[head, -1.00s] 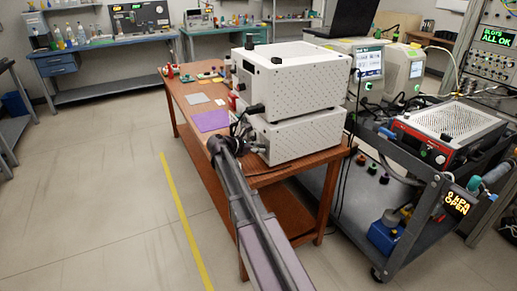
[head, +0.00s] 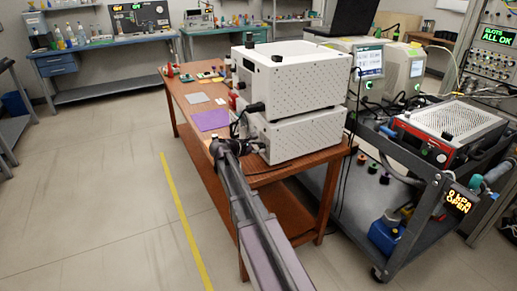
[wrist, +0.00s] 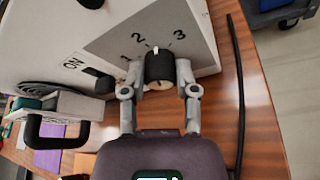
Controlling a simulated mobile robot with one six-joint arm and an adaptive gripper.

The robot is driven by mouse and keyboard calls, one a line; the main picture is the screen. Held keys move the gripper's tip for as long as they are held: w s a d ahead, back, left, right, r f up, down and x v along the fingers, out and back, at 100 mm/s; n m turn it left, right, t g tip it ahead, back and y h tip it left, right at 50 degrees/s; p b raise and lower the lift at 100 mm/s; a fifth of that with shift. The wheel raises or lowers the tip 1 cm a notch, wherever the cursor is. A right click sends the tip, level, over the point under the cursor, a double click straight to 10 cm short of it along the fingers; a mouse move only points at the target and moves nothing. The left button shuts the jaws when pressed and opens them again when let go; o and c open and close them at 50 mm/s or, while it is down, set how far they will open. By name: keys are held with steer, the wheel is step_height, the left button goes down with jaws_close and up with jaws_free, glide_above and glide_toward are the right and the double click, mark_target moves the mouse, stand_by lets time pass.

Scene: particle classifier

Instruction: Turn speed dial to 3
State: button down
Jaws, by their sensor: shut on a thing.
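In the wrist view, the speed dial (wrist: 159,66) is a black knob on the grey panel (wrist: 110,42) of a white machine. The printed numbers 1, 2 and 3 stand around it. Its white mark points up in the picture, between 2 and 3. My gripper (wrist: 158,75) is shut on the dial, with one grey finger on its left side and one on its right. In the head view, my gripper (head: 219,145) is at the front of the lower white box (head: 300,137); the dial is hidden there.
The upper white box (head: 295,78) is stacked on the lower one on a wooden table (head: 195,88). A black cable (wrist: 238,90) runs right of my gripper. A dark handle (wrist: 55,132) stands at left. A grey cart (head: 405,225) stands at right.

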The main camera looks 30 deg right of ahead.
steer(key=shift+s+m+t, duration=0.1)
steer(key=shift+m+t, duration=0.3)
steer(key=shift+m, duration=0.3)
steer(key=shift+c, duration=1.9)
jaws_free()
steer(key=shift+d, duration=0.1)
steer(key=shift+w+n+g+p, duration=0.2)
steer(key=shift+n+g+p, duration=0.1)
steer(key=shift+n+g, duration=0.55)
steer(key=shift+w+n+g, duration=0.1)
steer(key=shift+n+g, duration=0.45)
steer(key=shift+n, duration=0.7)
steer(key=p+v, duration=0.5)
steer(key=v, duration=0.9)
steer(key=shift+p, duration=0.35)
